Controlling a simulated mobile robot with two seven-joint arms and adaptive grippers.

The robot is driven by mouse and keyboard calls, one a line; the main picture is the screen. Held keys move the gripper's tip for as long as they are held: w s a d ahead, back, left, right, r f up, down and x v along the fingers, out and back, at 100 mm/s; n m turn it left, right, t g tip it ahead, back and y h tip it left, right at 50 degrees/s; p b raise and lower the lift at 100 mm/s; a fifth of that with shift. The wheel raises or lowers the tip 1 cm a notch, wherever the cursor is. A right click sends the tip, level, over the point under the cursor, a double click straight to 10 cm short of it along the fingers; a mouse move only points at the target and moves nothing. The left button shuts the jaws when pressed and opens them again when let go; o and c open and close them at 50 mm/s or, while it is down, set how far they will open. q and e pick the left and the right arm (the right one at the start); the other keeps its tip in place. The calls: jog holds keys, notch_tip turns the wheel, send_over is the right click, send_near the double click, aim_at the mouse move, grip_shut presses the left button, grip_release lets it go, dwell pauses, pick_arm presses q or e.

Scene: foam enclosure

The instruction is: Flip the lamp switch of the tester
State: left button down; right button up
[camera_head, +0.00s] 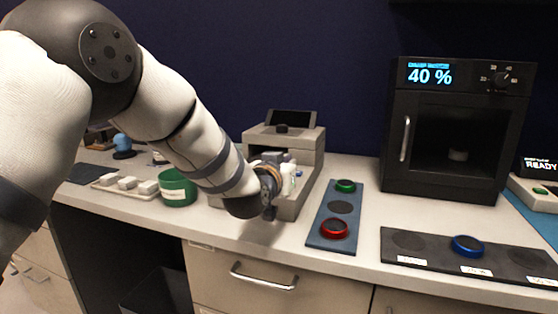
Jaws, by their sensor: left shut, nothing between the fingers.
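A grey box-shaped device (308,142) with a tilted dark panel on top stands on the counter at the centre; it may be the tester. My left arm hides part of its open front. I cannot make out a lamp switch. My left gripper (270,213) is shut and empty, pointing down in front of the device near the counter's front edge. I cannot tell whether it touches the device. My right gripper is not in view.
A blue tray (322,230) with green and red rings lies right of the device. A black cabinet (455,187) showing 40 % stands behind a dark mat (405,256) with a blue ring. A green cup (178,188) and small blocks are at the left.

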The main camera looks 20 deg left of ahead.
pick_arm(q)
jog(key=s+r, duration=0.4)
jog(key=s, duration=0.5)
jog(key=shift+s+a+r, duration=0.15)
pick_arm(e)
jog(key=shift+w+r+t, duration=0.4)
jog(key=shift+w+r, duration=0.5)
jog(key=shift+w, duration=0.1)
